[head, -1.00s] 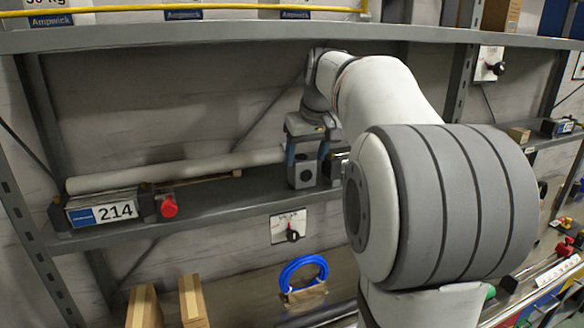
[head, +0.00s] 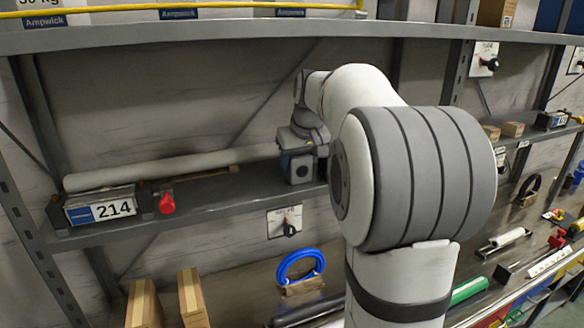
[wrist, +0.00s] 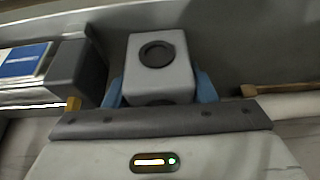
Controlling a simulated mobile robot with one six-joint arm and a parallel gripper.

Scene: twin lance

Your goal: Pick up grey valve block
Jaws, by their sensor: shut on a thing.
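The grey valve block (head: 301,168) is a small box with a round dark hole in its face, at the middle shelf (head: 225,192) in the head view. My gripper (head: 299,148) comes down over it from above. In the wrist view the block (wrist: 160,65) sits between my blue fingertips, one on each side, and my gripper (wrist: 160,92) is shut on it. The block looks upright. I cannot tell whether its underside touches the shelf. My arm hides the shelf just right of it in the head view.
In the wrist view a dark grey box (wrist: 76,74) stands close beside the block. The upper shelf (head: 200,38) runs overhead. A blue coil (head: 300,265) lies below.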

